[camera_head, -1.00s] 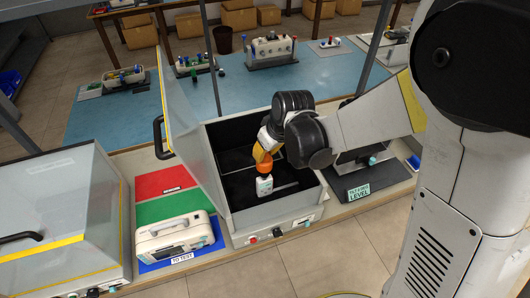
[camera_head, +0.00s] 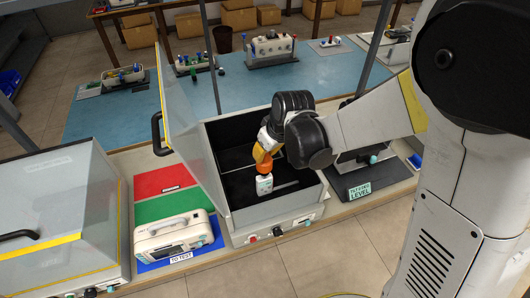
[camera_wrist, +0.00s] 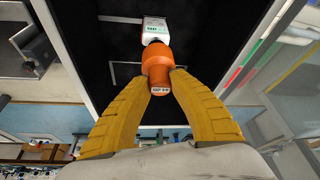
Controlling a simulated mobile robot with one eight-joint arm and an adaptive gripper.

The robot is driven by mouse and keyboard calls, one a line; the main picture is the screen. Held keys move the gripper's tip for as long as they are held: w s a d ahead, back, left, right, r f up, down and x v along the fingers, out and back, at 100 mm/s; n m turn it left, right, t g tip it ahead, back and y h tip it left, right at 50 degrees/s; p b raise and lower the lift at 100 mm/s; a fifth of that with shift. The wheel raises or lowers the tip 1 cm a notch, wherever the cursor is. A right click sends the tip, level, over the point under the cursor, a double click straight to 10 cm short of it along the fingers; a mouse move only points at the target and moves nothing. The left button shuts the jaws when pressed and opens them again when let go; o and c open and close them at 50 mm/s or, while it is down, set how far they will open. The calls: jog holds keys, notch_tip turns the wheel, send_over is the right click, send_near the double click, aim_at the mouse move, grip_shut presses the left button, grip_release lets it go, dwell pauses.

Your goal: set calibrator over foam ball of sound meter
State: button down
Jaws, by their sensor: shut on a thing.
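The orange calibrator (camera_head: 264,168) is held between the yellow fingers of my gripper (camera_head: 262,155), inside the open box. In the wrist view my gripper (camera_wrist: 161,82) is shut on the calibrator (camera_wrist: 157,62), one finger on each side. The white sound meter (camera_head: 264,184) stands on the black floor of the box, right below the calibrator in the head view. In the wrist view the meter (camera_wrist: 155,24) lies beyond the calibrator's far end. Only a small dark bit shows between them; the foam ball is otherwise hidden, so I cannot tell how far the calibrator covers it.
The grey box (camera_head: 270,218) has a black lining and a raised lid (camera_head: 190,120) at its left. A thin rod (camera_head: 285,187) lies beside the meter. A white instrument (camera_head: 173,236) stands left on a coloured mat (camera_head: 160,182). A dark stand (camera_head: 362,180) is at right.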

jog(key=shift+f+b, duration=1.35)
jog(key=shift+f, duration=0.15)
jog(key=c, duration=1.2)
grip_release()
jog(key=shift+r, duration=0.15)
jog(key=v, duration=1.2)
jog(key=s+d+f+m+t+h+b, duration=0.2)
jog(key=s+d+f+m+b, duration=0.3)
jog(key=s+d+b, duration=0.3)
jog(key=s+d+m+t, duration=0.1)
jog(key=s+d, duration=0.3)
jog(key=s, duration=0.2)
jog(key=shift+d+m+t+b, duration=0.3)
jog(key=shift+d+m, duration=0.1)
